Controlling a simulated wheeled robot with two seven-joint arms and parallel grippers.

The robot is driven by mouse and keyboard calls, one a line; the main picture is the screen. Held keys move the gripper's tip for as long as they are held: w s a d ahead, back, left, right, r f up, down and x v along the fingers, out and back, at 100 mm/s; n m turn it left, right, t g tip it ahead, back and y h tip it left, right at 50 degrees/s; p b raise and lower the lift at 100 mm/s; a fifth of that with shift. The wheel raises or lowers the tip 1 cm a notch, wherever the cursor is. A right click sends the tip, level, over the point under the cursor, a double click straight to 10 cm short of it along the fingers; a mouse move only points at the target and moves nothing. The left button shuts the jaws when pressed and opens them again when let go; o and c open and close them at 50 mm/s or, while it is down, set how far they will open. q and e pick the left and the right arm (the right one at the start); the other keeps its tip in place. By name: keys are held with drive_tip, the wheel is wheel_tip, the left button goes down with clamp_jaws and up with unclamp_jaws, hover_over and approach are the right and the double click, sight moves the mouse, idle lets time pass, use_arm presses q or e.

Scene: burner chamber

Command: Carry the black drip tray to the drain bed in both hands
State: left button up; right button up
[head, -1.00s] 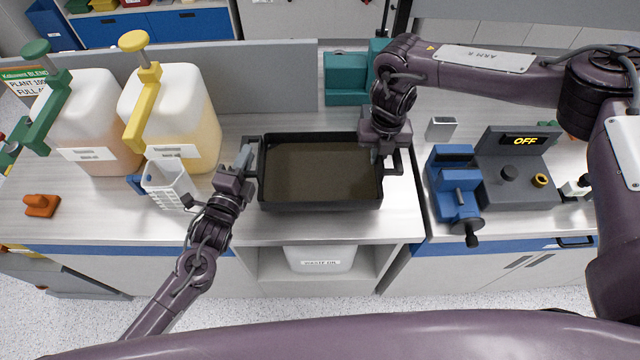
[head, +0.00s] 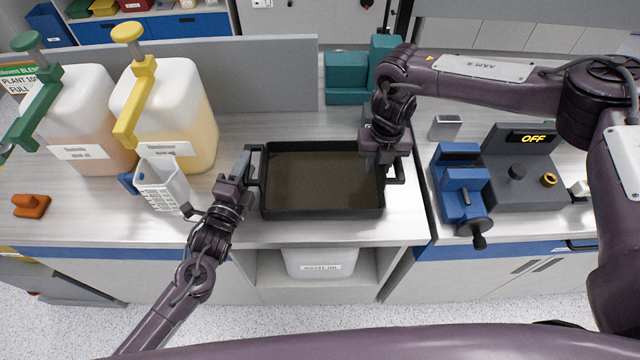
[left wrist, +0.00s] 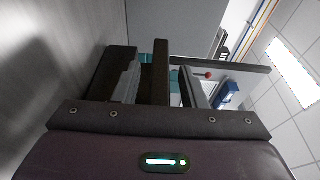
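The black drip tray (head: 322,212) sits level on the grey bench, with a flat dark brown surface inside that looks like oil. It has a handle on its left side and one on its right (head: 397,172). My left gripper (head: 247,168) is at the left handle. In the left wrist view, its two fingers (left wrist: 160,88) stand apart on either side of a dark bar, the handle, with gaps showing. My right gripper (head: 383,160) points down at the tray's right side by the handle. Its fingertips are mostly hidden. I cannot make out the drain bed for certain.
A white perforated basket (head: 163,187) and two large jugs, one with a yellow pump (head: 190,110), stand left of the tray. A blue vise-like device (head: 461,190) and a grey unit reading OFF (head: 527,180) stand right. A white waste oil bin (head: 308,262) sits below the bench.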

use_arm(q)
drive_tip(key=v, duration=0.7)
drive_tip(key=shift+s+a, duration=0.15)
drive_tip(key=shift+s, duration=0.25)
use_arm(e)
wheel_tip(320, 180, up, 12)
use_arm(q)
drive_tip(key=o, duration=0.5)
drive_tip(key=shift+o, duration=0.3)
drive_tip(key=o, duration=0.4)
drive_tip(key=shift+s, duration=0.1)
